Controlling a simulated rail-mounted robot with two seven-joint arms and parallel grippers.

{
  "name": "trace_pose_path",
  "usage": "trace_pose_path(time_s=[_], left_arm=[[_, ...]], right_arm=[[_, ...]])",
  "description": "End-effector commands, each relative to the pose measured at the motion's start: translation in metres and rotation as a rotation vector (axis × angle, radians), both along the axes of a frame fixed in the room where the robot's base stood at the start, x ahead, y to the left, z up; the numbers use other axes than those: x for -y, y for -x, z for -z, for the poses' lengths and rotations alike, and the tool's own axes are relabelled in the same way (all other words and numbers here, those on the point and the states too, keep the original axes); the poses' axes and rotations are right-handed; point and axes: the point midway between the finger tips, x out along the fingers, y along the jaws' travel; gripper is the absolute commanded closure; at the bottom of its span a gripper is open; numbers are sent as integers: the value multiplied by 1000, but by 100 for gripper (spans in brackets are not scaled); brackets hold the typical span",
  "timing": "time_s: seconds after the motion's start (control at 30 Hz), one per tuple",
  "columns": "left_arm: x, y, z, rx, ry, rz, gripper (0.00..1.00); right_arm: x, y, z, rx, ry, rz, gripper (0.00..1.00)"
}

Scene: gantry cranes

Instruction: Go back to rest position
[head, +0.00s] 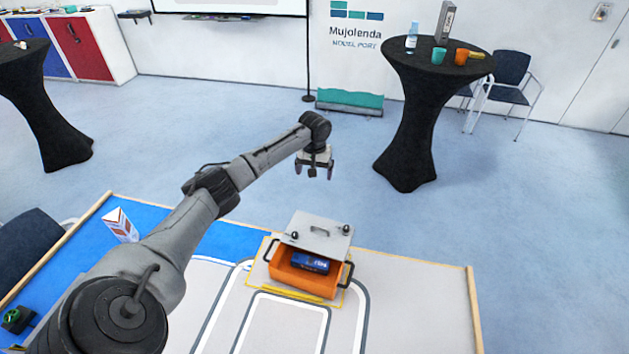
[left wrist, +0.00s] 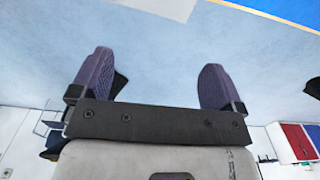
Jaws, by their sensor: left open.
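My left arm reaches in from the lower left of the head view. Its gripper (head: 314,172) hangs in the air past the far edge of the table, above the blue floor. Its fingers point down and are apart. The left wrist view shows the two fingers (left wrist: 157,70) wide apart with only floor between them, so it holds nothing. My right gripper is not in either view.
An orange box (head: 303,282) with black handles holds a blue item (head: 310,262). A grey lid (head: 320,235) with black knobs rests at its back. A white carton (head: 120,225) stands on the table's blue part. Black draped tables (head: 410,120) stand beyond.

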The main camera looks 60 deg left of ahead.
Motion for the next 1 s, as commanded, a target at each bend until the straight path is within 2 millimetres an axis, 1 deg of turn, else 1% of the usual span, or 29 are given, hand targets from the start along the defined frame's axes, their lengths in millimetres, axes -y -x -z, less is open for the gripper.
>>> trace_pose_path(time_s=[0.1, 0.23, 0.87, 1.0], left_arm=[[0, 0, -8, 1, -1, 0, 6], [0, 0, -11, 0, 0, 0, 6], [0, 0, -11, 0, 0, 1, 6], [0, 0, -10, 1, -1, 45, 6]], right_arm=[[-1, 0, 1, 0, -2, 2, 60], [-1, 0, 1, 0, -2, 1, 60], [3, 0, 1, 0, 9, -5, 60], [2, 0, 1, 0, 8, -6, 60]])
